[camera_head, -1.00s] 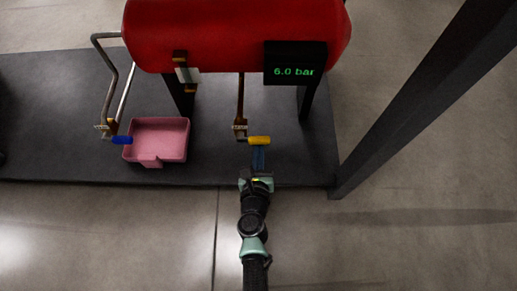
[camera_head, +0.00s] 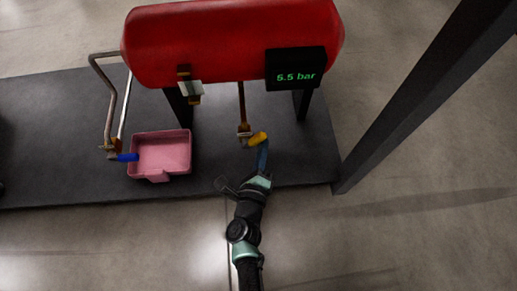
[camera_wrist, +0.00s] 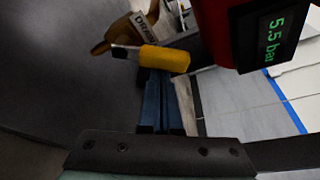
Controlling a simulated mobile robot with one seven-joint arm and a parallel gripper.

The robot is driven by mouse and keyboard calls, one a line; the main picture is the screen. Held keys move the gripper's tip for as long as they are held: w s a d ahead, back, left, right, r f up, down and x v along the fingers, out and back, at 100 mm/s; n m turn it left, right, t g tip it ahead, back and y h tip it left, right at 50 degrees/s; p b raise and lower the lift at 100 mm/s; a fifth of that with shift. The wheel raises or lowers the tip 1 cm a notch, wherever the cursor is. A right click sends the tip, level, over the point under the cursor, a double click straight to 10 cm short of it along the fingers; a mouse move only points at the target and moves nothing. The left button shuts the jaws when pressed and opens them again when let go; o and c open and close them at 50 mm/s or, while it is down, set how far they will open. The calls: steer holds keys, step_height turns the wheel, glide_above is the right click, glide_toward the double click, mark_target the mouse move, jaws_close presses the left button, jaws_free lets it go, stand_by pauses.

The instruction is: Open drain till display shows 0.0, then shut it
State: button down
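The red tank (camera_head: 235,40) carries a black display (camera_head: 296,68) that reads 5.5 bar; the wrist view also shows this display (camera_wrist: 268,38). Below the tank, a thin pipe ends in the drain valve (camera_head: 244,131) with a yellow handle (camera_head: 258,139). In the wrist view, a tag (camera_wrist: 147,22) reading DRAIN is beside the yellow handle (camera_wrist: 164,59). My gripper (camera_head: 263,148) is at this handle, its blue fingers (camera_wrist: 160,90) close together. The handle lies across the fingertips and hides them; the fingers do not appear to clasp it.
A second pipe at left ends in a valve with a blue handle (camera_head: 128,157), beside a pink tray (camera_head: 162,154). All stand on a dark platform (camera_head: 60,180). A dark post (camera_head: 415,95) rises to the right of my arm.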

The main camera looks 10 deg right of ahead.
mark_target(254, 142)
steer(key=n, duration=0.1)
steer(key=a+r+n+t+h, duration=0.1)
steer(key=n, duration=0.1)
steer(key=a+n, duration=0.1)
steer(key=n, duration=0.1)
steer(key=shift+r, duration=0.3)
steer(key=shift+a+r, duration=0.1)
steer(key=shift+a, duration=0.2)
stand_by(0.4)
